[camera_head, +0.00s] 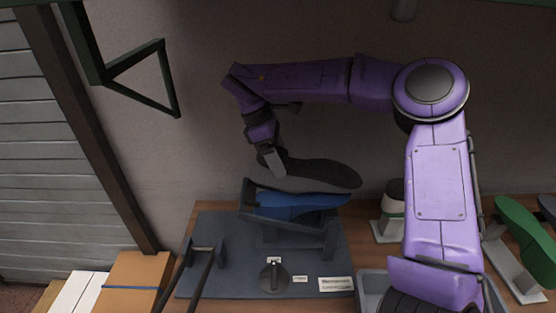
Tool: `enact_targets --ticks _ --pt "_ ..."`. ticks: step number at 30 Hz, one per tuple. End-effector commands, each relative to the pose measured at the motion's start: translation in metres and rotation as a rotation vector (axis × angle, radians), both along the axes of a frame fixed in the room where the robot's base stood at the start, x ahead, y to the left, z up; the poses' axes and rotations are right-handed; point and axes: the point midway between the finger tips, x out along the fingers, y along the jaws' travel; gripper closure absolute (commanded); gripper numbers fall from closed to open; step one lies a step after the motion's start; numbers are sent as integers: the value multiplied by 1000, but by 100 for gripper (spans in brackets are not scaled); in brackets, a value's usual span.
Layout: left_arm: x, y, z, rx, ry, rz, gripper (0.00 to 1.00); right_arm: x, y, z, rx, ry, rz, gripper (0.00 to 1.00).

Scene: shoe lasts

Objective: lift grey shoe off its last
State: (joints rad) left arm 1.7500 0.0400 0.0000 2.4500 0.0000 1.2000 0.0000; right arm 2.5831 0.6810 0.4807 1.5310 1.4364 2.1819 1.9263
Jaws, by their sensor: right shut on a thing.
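The dark grey shoe (325,175) is a long flat shape just above the blue last (300,203). The blue last lies in a dark frame (258,216) on a dark grey base. My right gripper (272,160) is shut on the left end of the grey shoe. The shoe appears raised over the last, with a narrow gap between them at the right end; its underside is hidden. My left gripper is not in view.
The dark base plate (210,228) carries a round knob (273,278) and a lever (202,275). A green shoe form (523,228) on a stand is at the right. A cardboard box (135,275) is at the left.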

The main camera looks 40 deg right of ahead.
Motion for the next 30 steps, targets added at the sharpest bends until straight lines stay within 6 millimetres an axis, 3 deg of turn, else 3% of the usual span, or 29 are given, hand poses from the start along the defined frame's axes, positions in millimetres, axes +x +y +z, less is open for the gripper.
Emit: enact_targets --ticks 20,30 --pt "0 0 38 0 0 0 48 0 0 61 0 -2 -1 66" --pt "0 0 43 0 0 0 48 0 0 84 -2 -3 0 66"
